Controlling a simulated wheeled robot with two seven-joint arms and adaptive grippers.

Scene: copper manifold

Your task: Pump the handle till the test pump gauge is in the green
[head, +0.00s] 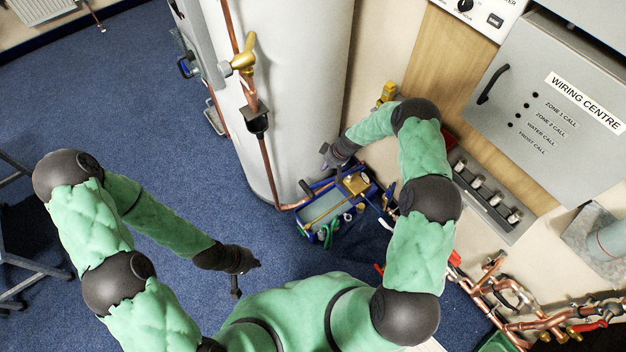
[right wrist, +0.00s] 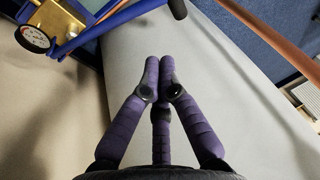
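The test pump (head: 318,214) stands on the floor beside the white cylinder in the head view, a blue-framed unit with a brass block. Its handle is a blue bar (right wrist: 122,18) with a black grip (right wrist: 178,9) at the top of the right wrist view. The round white gauge (right wrist: 32,38) shows at that view's upper left; its reading is too small to tell. My right gripper (right wrist: 160,62) has its purple fingertips together, with nothing visible between them, apart from the handle. My left gripper (head: 237,284) hangs low over the carpet, away from the pump; its fingers are unclear.
The white cylinder (head: 290,90) stands right behind the pump, with a copper pipe (head: 268,165) along its front. Copper manifold pipework (head: 540,322) lies at the lower right. A grey wiring centre box (head: 545,110) hangs at the right. Blue carpet (head: 130,90) is clear at the left.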

